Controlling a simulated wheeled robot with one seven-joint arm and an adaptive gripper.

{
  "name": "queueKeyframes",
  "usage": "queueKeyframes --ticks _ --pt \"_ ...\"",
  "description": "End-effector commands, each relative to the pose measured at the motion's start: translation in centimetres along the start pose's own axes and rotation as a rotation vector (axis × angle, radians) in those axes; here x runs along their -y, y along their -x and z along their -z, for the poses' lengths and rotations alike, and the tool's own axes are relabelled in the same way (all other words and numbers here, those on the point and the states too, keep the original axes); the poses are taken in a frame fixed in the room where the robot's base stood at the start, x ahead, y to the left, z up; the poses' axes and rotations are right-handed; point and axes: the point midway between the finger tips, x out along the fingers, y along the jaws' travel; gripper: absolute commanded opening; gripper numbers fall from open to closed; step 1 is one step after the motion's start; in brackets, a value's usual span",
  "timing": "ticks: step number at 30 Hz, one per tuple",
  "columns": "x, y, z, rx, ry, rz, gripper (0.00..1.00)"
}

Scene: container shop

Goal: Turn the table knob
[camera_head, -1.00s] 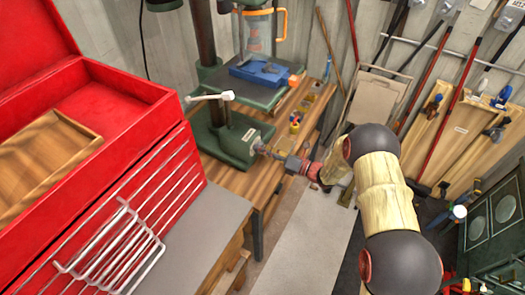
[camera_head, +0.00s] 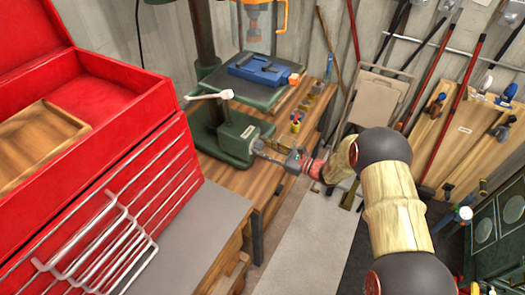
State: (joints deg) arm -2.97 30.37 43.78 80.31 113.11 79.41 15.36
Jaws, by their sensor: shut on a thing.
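The green drill press (camera_head: 236,139) stands on a wooden workbench, with a white-tipped lever at its left. A thin shaft (camera_head: 265,151) comes out of its green housing to the right, toward the table knob. My gripper (camera_head: 291,160) is shut on the table knob at the end of this shaft, beside the bench's right edge. The knob itself is mostly hidden by the fingers, so its angle cannot be told. The press table (camera_head: 255,93) carries a blue vise (camera_head: 264,70).
A red tool chest (camera_head: 110,135) with silver drawer handles fills the left side. A grey cart or board (camera_head: 385,97) and long-handled tools lean on the back wall. A dark green cabinet (camera_head: 503,225) stands at the right. Small items lie on the bench (camera_head: 215,172).

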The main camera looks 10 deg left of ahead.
Motion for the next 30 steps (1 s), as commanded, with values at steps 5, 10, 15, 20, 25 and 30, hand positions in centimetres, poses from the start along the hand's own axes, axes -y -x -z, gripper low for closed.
queueKeyframes --ticks 5,10,15,20,25,30 --pt "-0.08 0.07 0.5 -0.003 0.166 0.0 0.07" --pt "-0.04 0.07 0.49 -0.003 0.323 0.0 0.07" --pt "-0.02 0.07 0.45 -0.002 0.46 0.0 0.07" --pt "-0.03 0.08 0.44 -0.003 0.562 -0.001 0.07" --pt "0.0 0.08 0.36 -0.004 0.638 -0.001 0.07" --pt "0.0 0.08 0.32 -0.004 0.68 -0.002 0.07"
